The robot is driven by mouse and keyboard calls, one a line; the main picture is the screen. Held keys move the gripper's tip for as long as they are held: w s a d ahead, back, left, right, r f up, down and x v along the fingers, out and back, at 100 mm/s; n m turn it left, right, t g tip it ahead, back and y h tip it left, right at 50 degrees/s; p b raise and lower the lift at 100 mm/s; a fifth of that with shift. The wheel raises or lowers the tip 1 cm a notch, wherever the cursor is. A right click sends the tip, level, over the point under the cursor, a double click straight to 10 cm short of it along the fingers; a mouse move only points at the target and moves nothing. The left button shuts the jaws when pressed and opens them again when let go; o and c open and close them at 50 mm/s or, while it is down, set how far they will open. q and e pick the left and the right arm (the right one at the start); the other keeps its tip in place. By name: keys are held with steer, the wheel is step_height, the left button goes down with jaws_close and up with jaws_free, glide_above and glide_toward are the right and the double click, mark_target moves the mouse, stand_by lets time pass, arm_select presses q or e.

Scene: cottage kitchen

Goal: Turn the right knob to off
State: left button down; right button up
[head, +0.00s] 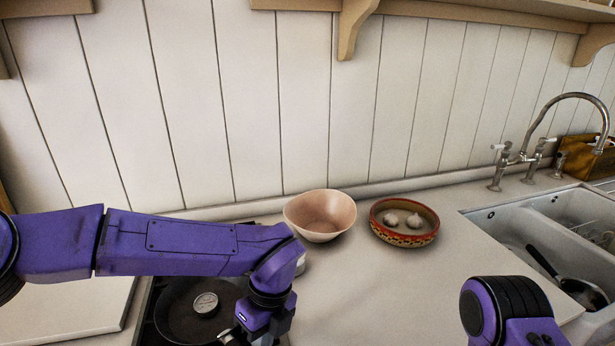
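The right knob is not visible in the head view. The stove (146,318) shows only in part at the lower left, behind my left arm, and no knobs can be seen on it. My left arm reaches across from the left, and its wrist bends down over the stove's right side. My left gripper (264,328) is at the bottom edge; its fingertips are cut off or hidden, so its opening cannot be told. Only a rounded purple part of my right arm shows at the lower right; its gripper is out of view.
A dark pan (180,318) with a small round dial-like object (205,304) sits on the stove. A pink bowl (320,216) and a red patterned dish (404,222) with garlic bulbs stand on the counter (370,290). A sink (515,240) with a pan is at right.

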arm_select(q)
step_height(320, 180, up, 6)
steer(key=p, duration=0.3)
steer(key=shift+f+p, duration=0.2)
steer(key=shift+p, duration=0.2)
steer(key=shift+r, duration=0.1)
